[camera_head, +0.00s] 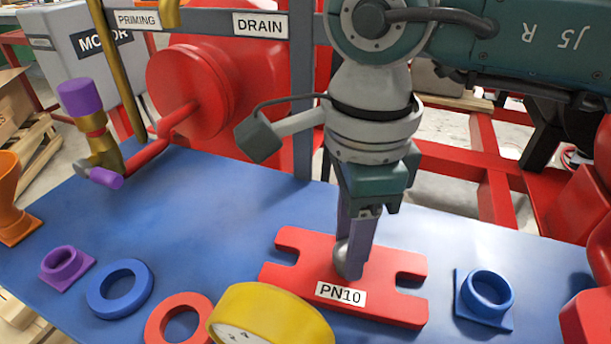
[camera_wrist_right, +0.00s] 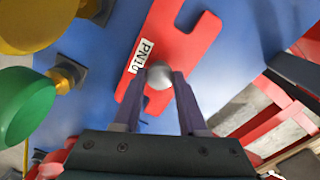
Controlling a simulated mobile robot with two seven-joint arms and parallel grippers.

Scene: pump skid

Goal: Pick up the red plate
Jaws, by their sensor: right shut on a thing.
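The red plate (camera_head: 300,268) lies flat on the blue tabletop. It has slots cut into its ends, a white PN10 label and a grey round knob near its middle. My right gripper (camera_head: 350,268) comes down from above and is shut on the plate's knob. In the right wrist view the red plate (camera_wrist_right: 185,45) lies beyond the fingers, and the gripper (camera_wrist_right: 160,80) has the grey knob between its fingertips. The plate seems to rest on the table; no clear gap shows beneath it. My left gripper is not in view.
A yellow gauge (camera_head: 268,315) stands close to the plate's front left. A blue flanged ring (camera_head: 487,295) sits to its right. A blue ring (camera_head: 120,288), a red ring (camera_head: 178,318) and a purple flange (camera_head: 66,265) lie at left. The blue tabletop (camera_head: 220,220) behind is clear.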

